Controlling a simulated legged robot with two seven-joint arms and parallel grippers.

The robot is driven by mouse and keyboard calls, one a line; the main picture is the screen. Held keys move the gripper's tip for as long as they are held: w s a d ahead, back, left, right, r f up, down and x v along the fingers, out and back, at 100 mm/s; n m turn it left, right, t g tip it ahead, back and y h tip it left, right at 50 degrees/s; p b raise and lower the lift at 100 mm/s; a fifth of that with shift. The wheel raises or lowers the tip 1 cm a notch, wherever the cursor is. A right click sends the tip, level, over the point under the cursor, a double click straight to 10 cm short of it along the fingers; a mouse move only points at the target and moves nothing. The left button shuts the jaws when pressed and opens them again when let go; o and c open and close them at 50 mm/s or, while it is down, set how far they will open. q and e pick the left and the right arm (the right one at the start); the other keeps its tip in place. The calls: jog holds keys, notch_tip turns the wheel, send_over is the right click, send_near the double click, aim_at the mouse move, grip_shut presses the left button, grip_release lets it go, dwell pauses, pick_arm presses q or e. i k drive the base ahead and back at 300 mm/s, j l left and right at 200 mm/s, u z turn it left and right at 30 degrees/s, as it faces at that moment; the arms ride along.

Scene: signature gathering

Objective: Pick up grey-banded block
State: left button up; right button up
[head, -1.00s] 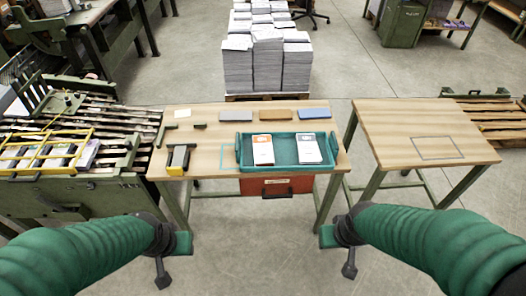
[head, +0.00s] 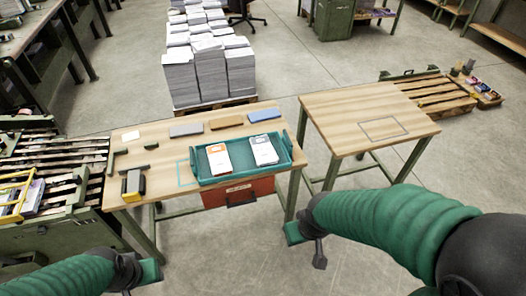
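The grey-banded block (head: 263,150) is a white stack with a grey mark on top. It lies in the right half of a teal tray (head: 236,178) on the left wooden table. A similar block with an orange band (head: 218,158) lies to its left in the tray, with a gap between them. My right gripper (head: 308,242) is in front of the table, to the right of and apart from the tray. My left gripper (head: 138,277) is low at the lower left, apart from the table. Neither gripper visibly holds anything; their finger openings are unclear.
Grey, brown and blue bars (head: 225,122) lie along the table's back. A yellow-and-black tool (head: 133,185) stands at its left. An orange drawer box (head: 238,192) sits under the tray. A second table (head: 365,110), bare with an outlined rectangle, stands to the right.

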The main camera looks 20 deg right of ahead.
aim_at(265, 153)
jog(key=i+j, duration=0.1)
jog(key=i, duration=0.4)
jog(key=i+j+z, duration=0.1)
jog(key=i, duration=0.35)
jog(key=i+j, duration=0.2)
jog(key=i, duration=0.25)
